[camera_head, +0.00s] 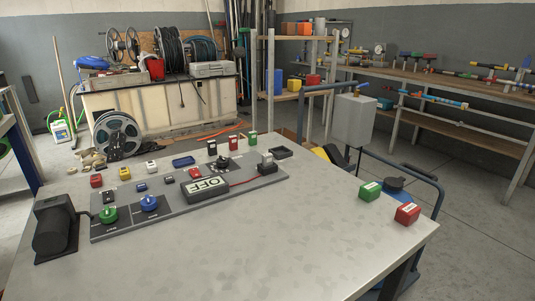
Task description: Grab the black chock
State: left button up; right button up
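No object in view can be clearly made out as the black chock. Several dark things are on the grey table (250,245). A larger black device (54,230) stands at the table's left edge, with a cable towards the panel. A dark block with a pale top (267,165) sits at the panel's right end. Neither of my grippers is in view.
Small coloured blocks line the back. A green block (370,190) and a red block (407,214) stand at the right edge. The table's front is clear.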

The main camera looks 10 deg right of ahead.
aim_at(336, 158)
jog(key=l+u, duration=0.4)
jog(key=i+l+u, duration=0.1)
jog(key=l+u, duration=0.75)
jog(key=k+l+u, duration=0.15)
jog(key=u, duration=0.25)
jog(key=l, duration=0.1)
